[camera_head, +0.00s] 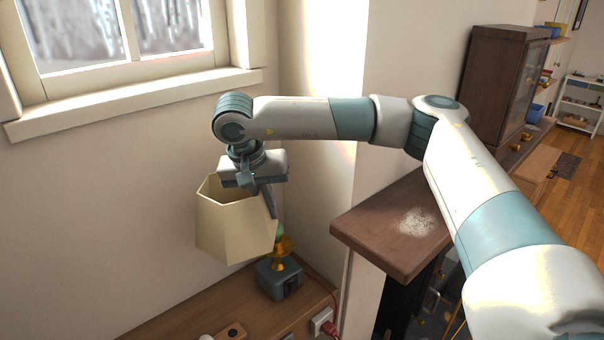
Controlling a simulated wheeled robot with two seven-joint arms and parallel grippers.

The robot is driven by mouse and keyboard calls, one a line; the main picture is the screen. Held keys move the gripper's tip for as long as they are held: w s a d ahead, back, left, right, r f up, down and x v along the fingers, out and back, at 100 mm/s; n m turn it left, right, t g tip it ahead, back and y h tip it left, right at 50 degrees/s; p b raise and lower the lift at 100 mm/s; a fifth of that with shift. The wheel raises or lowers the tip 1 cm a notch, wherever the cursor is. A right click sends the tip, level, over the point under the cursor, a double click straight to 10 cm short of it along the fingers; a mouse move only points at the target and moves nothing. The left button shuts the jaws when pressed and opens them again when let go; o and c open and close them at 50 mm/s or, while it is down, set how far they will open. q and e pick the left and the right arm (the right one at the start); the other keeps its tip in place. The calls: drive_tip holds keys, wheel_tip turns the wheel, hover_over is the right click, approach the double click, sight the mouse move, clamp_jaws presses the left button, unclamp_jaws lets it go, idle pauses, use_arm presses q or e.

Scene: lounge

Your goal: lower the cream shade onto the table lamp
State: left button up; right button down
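The cream shade (232,228) is a faceted, open-topped shade held in the air, somewhat tilted. My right gripper (268,203) points down at the shade's upper right side and is shut on its wall; one finger shows, the other is largely hidden. The table lamp (279,278) stands on the wooden surface, just below and right of the shade. It has a blue-grey block base, a brass stem and a greenish top partly beside the shade's edge. The shade appears apart from the lamp, but the depth between them is hard to tell. My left gripper is not in view.
The lamp's wooden tabletop (190,318) has small items at its front edge. A white socket box with a red cable (322,322) sits right of the lamp. A brown shelf (375,225) juts out at right under my arm. The window sill (130,104) is behind left.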

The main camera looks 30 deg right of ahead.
use_arm(q)
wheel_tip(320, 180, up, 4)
drive_tip(key=p, duration=0.3)
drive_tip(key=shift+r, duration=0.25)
use_arm(e)
drive_tip(key=w+d+m+g, duration=0.1)
drive_tip(key=w+d+m, duration=0.2)
drive_tip(key=d, duration=0.8)
drive_tip(key=shift+f, duration=0.15)
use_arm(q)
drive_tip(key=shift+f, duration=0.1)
use_arm(e)
drive_tip(key=shift+w+f, duration=0.1)
drive_tip(key=shift+f, duration=0.15)
use_arm(q)
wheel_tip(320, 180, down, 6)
drive_tip(key=b, duration=0.6)
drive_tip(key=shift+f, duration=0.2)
use_arm(e)
wheel_tip(320, 180, down, 12)
use_arm(q)
drive_tip(key=shift+b, duration=0.3)
